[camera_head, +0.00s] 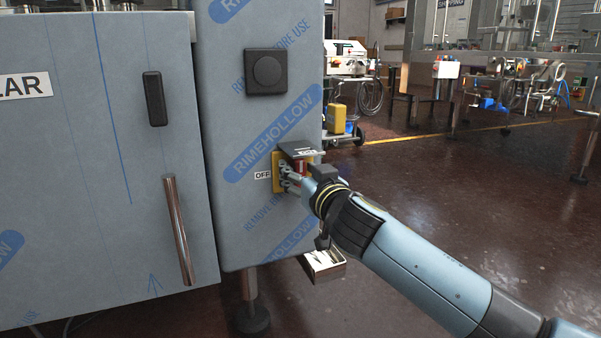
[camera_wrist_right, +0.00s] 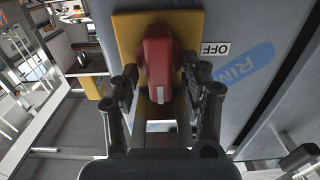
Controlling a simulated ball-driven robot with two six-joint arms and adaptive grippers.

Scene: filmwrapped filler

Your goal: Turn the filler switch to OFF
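The filler switch is a red handle (camera_wrist_right: 158,62) on a yellow plate (camera_wrist_right: 126,35). In the wrist view the handle runs up and down the picture, with a white mark at its lower end, and the OFF label (camera_wrist_right: 216,48) is to its right. In the head view the yellow plate (camera_head: 277,172) and OFF label (camera_head: 263,175) show on the cabinet's right part; the handle is mostly hidden. My right gripper (camera_head: 293,178) is at the switch, its fingers (camera_wrist_right: 160,88) spread on either side of the handle. Whether they touch it is unclear. My left gripper is out of view.
The film-wrapped grey cabinet (camera_head: 240,130) carries a black square knob (camera_head: 267,71) above the switch and a long metal handle (camera_head: 178,230) to the left. A shiny metal tray (camera_head: 325,265) sits below the switch. Open floor (camera_head: 440,190) lies to the right.

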